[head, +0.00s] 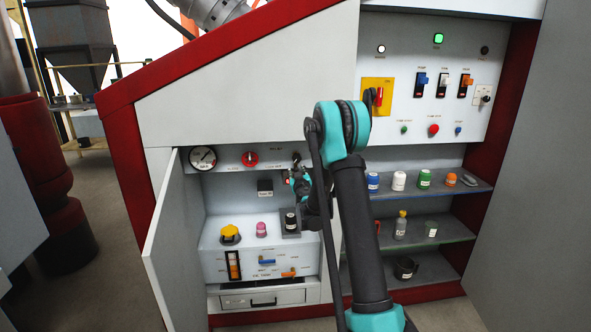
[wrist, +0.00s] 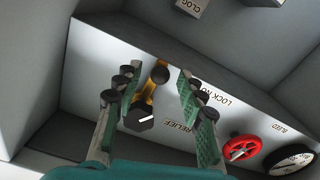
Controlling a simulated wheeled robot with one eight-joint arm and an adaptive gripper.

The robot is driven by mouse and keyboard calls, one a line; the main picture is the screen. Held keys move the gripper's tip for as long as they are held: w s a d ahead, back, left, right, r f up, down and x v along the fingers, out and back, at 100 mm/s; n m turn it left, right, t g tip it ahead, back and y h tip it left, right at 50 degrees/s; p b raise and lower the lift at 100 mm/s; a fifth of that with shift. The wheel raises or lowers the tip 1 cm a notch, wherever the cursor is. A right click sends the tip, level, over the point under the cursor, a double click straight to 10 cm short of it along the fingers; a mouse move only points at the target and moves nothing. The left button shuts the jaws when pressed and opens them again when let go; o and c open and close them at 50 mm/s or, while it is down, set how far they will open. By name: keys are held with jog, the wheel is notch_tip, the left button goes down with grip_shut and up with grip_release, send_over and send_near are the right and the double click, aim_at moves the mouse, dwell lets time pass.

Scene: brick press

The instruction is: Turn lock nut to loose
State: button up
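The lock nut lever, a brass arm with a dark ball end (wrist: 159,76), shows in the wrist view beside the printed "LOCK NU" lettering. A dark faceted knob with a white pointer line (wrist: 140,117) sits at the lever's base, near the "RELIEF" lettering. My gripper (wrist: 157,88) has its green-padded fingers spread, one on each side of the lever and knob, with visible gaps to both. In the head view my gripper (head: 300,186) is at the panel's right end, where my arm and gripper partly cover the lock nut area.
A red bleed handwheel (wrist: 240,148) and a round gauge (wrist: 291,158) are on the same panel. In the head view, an open cabinet door (head: 172,232) stands left. Below is a box with a yellow knob (head: 230,233) and a pink knob (head: 261,229). Shelves of small containers (head: 424,179) are right.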

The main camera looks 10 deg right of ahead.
jog(key=shift+w, duration=0.25)
jog(key=shift+c, duration=0.5)
grip_shut()
